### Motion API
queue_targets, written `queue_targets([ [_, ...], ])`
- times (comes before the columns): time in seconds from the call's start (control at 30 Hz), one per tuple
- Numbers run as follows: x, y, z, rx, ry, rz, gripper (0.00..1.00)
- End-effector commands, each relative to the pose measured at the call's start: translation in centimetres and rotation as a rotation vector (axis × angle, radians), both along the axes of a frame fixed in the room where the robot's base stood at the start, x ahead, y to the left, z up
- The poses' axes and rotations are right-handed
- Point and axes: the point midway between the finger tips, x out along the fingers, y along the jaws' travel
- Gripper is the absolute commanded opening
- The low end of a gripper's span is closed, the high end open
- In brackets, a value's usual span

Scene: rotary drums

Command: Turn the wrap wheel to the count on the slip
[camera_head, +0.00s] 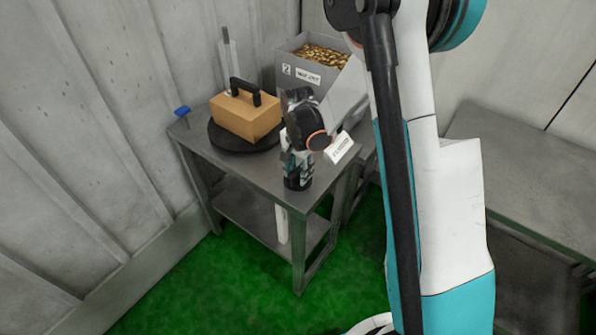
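A black round turntable (217,138), which looks like the wrap wheel, lies flat on the grey table's left half. A tan box (236,117) with a black handle (244,88) stands on it and hides part of it. A white card (341,148) with small unreadable print leans near the table's right edge; it may be the slip. My gripper (298,182) seems to be the dark end below the teal-and-white wrist, above the table's front right part and apart from the turntable. Its fingers are too small and dark to tell whether they are open.
A grey bin (347,94) full of brass-coloured pieces, labelled "2", stands at the back right. A grey upright post (228,62) is behind the box. A small blue object (182,111) sits at the table's left corner. The table (270,187) has bare room at its front.

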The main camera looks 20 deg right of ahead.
Motion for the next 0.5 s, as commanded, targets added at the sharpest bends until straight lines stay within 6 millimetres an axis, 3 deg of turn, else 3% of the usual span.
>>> queue_targets([
  [0.17,0.00,0.00,0.03,0.000,0.000,0.000,0.38],
  [0.37,0.01,0.01,0.04,0.000,0.000,0.000,0.00],
  [0.5,0.01,0.01,0.04,0.000,0.000,0.000,0.00],
])
